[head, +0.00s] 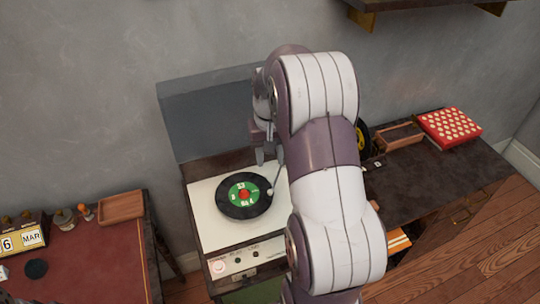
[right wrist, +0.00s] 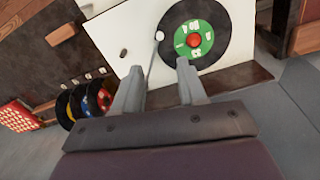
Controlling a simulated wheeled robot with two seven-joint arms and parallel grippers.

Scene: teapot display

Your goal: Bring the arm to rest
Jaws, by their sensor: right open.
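My right arm comes up through the middle of the head view. Its gripper (head: 268,158) points down at the back right of a record player's white deck (head: 215,234). A black record (head: 229,207) with a green label lies on the deck. In the right wrist view my right gripper (right wrist: 159,88) is open. The thin tonearm (right wrist: 152,62) shows between its two fingers there, beside the record (right wrist: 176,20); I cannot tell whether they touch. In the head view part of the tonearm (head: 276,177) shows; my arm hides the deck's right side. My left gripper is not in view.
The player's raised lid (head: 205,115) stands behind the deck against the wall. A red spotted box (head: 450,127) and a brown tray (head: 398,137) lie on the dark table at right. A red-topped desk (head: 95,262) with a calendar (head: 22,240) stands at left.

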